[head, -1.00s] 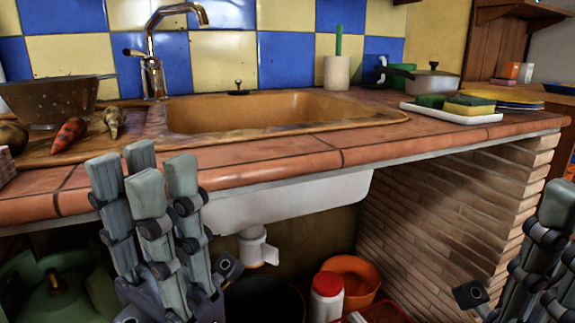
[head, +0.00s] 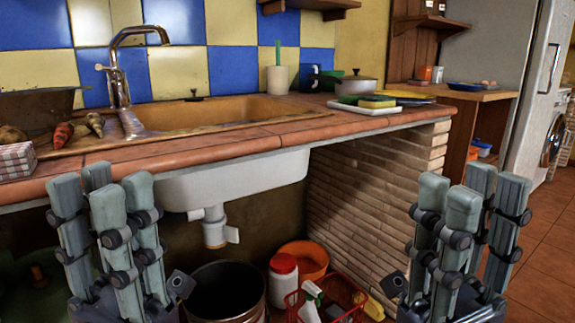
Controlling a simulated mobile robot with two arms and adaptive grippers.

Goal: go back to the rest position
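My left gripper (head: 108,225) stands upright at the lower left, in front of the counter edge and left of the sink's underside. Its fingers point up with gaps between them, and nothing is held in them. My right gripper (head: 470,225) stands upright at the lower right, in front of the brick wall's right end and the floor. Its fingers are also spread and empty. Neither gripper visibly touches the counter, though the left one overlaps its edge in the picture.
The tiled counter (head: 215,150) with its sink (head: 215,112) runs across ahead. Below are a dark bin (head: 228,290), an orange bucket (head: 306,258), a red-capped container (head: 283,282) and a red basket (head: 345,292). A brick wall (head: 365,190) supports the counter. Open floor (head: 545,235) lies right.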

